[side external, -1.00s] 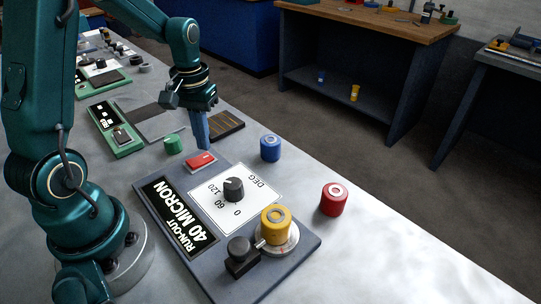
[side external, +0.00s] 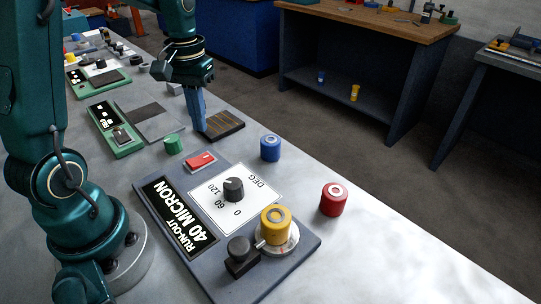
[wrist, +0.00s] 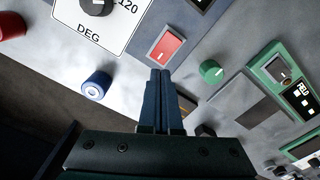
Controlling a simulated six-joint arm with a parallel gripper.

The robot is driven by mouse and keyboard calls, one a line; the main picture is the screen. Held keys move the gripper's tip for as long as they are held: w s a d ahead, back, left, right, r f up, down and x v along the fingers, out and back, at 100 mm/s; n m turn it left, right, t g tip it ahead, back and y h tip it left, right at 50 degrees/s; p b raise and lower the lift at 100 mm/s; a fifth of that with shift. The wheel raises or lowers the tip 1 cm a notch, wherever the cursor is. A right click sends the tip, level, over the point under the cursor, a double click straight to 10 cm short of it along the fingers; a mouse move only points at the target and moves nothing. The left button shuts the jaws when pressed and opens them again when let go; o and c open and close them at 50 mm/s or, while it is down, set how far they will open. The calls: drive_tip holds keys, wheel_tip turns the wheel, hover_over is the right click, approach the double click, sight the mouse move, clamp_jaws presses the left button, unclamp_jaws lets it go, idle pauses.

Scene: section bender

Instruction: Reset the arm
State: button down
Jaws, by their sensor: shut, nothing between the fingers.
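My gripper (side external: 199,128) is shut and empty, its blue fingers pointing down above the table behind the grey panel. In the wrist view the closed fingers (wrist: 159,73) point toward the red rocker switch (wrist: 166,46). The grey panel (side external: 228,288) carries a black dial (side external: 233,188) on a white DEG scale, a red switch (side external: 201,160), a display reading RUN-OUT 40 MICRON (side external: 180,218), and a yellow roller (side external: 275,224) on a round seat beside a black knob (side external: 240,252). A dark slotted block (side external: 222,124) lies close beside the fingertips; I cannot tell whether they touch.
A blue roller (side external: 270,147) and a red roller (side external: 333,199) stand right of the panel. A green knob (side external: 173,144) and a green-framed panel (side external: 115,130) are at left. The table's right front (side external: 400,265) is clear. A wooden bench (side external: 375,18) stands behind.

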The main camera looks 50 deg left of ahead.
drive_tip(key=s+d+r+m+t, duration=0.2)
drive_tip(key=s+d+m, duration=0.1)
drive_tip(key=d, duration=0.3)
drive_tip(key=s+d+r+m+t, duration=0.3)
drive_tip(key=s+d, duration=0.3)
drive_tip(key=shift+s+d+r+t, duration=0.25)
drive_tip(key=shift+d+r+t, duration=0.05)
drive_tip(key=shift+r, duration=0.05)
idle(0.4)
